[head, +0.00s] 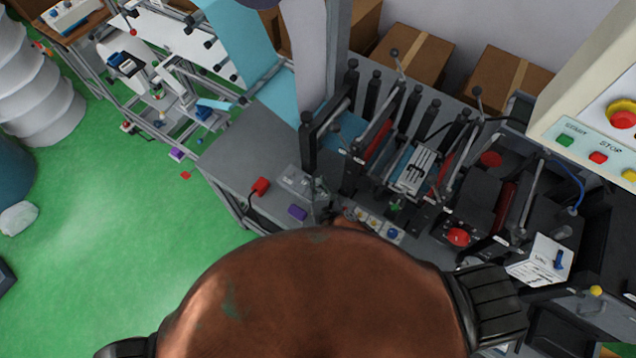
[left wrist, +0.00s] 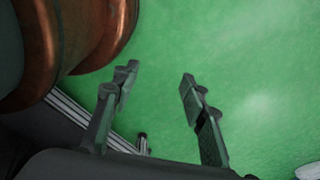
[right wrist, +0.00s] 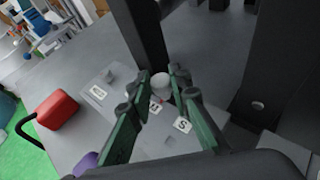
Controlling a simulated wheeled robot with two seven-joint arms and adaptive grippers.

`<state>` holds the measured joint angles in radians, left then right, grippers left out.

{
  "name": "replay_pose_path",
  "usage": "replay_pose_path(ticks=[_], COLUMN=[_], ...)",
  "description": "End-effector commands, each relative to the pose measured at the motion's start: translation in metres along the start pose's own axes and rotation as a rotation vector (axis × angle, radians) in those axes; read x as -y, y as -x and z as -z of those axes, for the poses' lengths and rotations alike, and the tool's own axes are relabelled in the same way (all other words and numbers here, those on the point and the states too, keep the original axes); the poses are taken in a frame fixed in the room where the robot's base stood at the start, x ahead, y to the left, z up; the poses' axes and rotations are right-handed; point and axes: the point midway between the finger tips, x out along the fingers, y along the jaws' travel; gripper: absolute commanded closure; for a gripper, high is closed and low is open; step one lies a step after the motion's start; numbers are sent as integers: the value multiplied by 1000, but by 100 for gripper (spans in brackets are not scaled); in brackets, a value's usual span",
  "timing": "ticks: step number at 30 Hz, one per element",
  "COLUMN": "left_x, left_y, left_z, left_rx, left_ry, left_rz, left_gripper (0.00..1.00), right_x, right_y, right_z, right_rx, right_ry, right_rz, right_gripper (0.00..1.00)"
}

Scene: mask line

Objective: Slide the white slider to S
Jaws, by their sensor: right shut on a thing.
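The white slider (right wrist: 160,84) is a small rounded white knob in the right wrist view, between the fingertips of my right gripper (right wrist: 158,90). The gripper is shut on it, and the fingers hide part of it. The S label (right wrist: 182,125) lies on the grey panel just to the right and nearer the camera. Another label (right wrist: 155,104) is partly covered by the fingers, and a third label (right wrist: 98,92) is at the left. In the head view the right gripper (head: 321,190) is small beside the panel (head: 290,176). My left gripper (left wrist: 158,78) is open and empty above green floor.
A red block with a black cable (right wrist: 56,112) and a purple block (right wrist: 86,163) stand left of the panel. A dark upright post (right wrist: 146,40) rises close behind the slider. Machinery with levers (head: 410,170) fills the right of the head view. Green floor is open at left.

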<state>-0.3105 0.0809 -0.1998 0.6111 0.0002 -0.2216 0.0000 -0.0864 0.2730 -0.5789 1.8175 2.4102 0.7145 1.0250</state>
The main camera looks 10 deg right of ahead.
Motion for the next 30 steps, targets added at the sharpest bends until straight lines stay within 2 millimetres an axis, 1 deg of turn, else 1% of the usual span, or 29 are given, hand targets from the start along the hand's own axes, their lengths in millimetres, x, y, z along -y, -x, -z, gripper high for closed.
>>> replay_pose_path(ticks=[1,6,9,14,18,22,26,30], left_x=[0,0,1,0,0,0,-1,0], left_y=[0,0,0,1,12,18,19,18], left_z=[4,24,30,27,20,16,12,15], left_rx=[-6,-31,-39,-35,-24,-20,-15,-18], left_ry=[-1,-4,-5,-5,-3,-2,-1,-2], left_rz=[0,0,0,0,-1,-1,-1,-1], left_gripper=[60,60,60,60,60,60,60,60], right_x=[-3,-4,-4,-2,15,28,33,34], right_y=[1,1,1,3,18,31,34,34], right_z=[-1,-1,-1,0,6,11,14,15], right_rx=[1,1,1,0,-3,-3,-1,-3], right_ry=[-3,-3,-3,-3,-4,-3,-4,-3], right_rz=[-6,-6,-7,-7,-3,-4,-4,-1], right_gripper=[100,100,100,100,100,100,100,100])
